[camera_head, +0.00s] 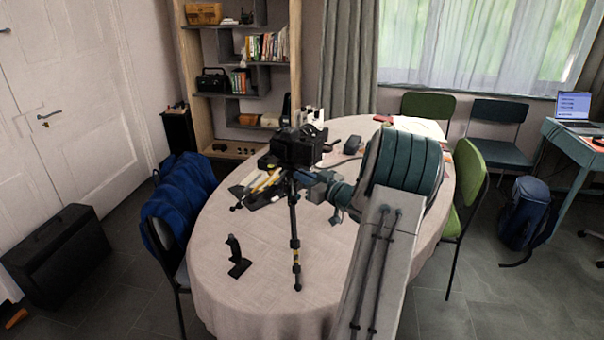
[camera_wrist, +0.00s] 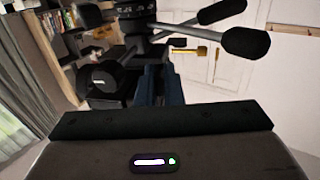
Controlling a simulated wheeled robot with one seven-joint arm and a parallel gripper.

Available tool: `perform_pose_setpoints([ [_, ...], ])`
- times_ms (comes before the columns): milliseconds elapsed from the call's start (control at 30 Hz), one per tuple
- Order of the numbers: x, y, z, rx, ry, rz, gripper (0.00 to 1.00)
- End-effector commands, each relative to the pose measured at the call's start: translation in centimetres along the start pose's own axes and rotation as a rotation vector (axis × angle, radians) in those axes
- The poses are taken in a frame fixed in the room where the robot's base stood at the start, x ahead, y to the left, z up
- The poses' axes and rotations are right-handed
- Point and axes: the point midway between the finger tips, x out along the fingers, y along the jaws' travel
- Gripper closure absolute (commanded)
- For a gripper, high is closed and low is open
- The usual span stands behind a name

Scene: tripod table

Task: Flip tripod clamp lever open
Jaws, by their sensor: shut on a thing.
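The black tripod (camera_head: 294,225) stands upright on the round table, with a dark camera (camera_head: 296,148) on its head. My gripper (camera_head: 318,186) reaches in from the right, at the tripod just below the camera. In the wrist view, the blue-grey fingers of my gripper (camera_wrist: 160,82) are close together on a thin dark part of the tripod. The fingers hide most of that part, so I cannot tell its shape. A gold lever-like piece (camera_wrist: 186,51) shows just beyond the fingertips. Black tripod handles (camera_wrist: 243,43) spread above and to the right.
A blue jacket (camera_head: 180,203) hangs on a chair at the left. Green chairs (camera_head: 470,185) stand at the right. The front left tabletop is mostly clear.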

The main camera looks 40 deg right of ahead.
Motion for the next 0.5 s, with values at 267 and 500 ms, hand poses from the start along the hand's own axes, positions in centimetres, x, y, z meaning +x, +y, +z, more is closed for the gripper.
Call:
perform_pose_setpoints([
  [267, -0.02, 0.28, -0.15, -0.001, 0.001, -0.049, 1.0],
  [500, -0.04, 0.29, -0.12, -0.001, 0.001, -0.047, 0.84],
])
